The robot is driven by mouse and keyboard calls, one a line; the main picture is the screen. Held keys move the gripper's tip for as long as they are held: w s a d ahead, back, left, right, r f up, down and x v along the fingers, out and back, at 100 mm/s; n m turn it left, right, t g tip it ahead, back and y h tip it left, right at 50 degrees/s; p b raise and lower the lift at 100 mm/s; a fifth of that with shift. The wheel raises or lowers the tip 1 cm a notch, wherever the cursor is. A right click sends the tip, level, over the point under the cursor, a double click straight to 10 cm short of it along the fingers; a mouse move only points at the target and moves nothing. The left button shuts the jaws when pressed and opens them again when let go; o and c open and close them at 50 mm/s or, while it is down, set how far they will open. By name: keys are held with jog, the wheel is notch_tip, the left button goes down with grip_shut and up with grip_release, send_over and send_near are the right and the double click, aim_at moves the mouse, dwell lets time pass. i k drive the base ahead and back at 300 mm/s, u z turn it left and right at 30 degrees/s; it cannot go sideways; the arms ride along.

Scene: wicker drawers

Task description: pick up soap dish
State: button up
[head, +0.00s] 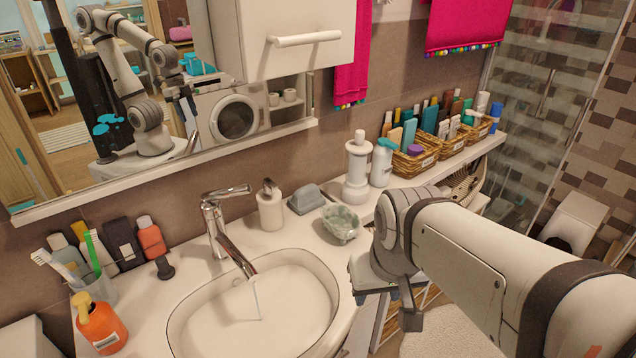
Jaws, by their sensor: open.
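A pale green, marbled, shell-like dish (341,223), which looks like the soap dish, sits on the white counter right of the sink, near the basin rim. A grey, lidded-looking block (306,199) stands just behind and left of it; I cannot tell whether it is also a soap dish. My gripper (386,306) is at the counter's front right edge, right of and nearer than the green dish. It points downward, is open and apart from the dish. My wrist hides part of the counter beside it.
A faucet (224,235) runs into the sink (255,310). Wicker baskets (415,162) line the wall. An orange bottle (99,325) stands front left.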

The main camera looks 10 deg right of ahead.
aim_at(340, 220)
jog(key=u, duration=1.05)
jog(key=k, duration=1.35)
jog(key=z, duration=0.6)
jog(key=i, duration=1.05)
jog(key=z, duration=0.05)
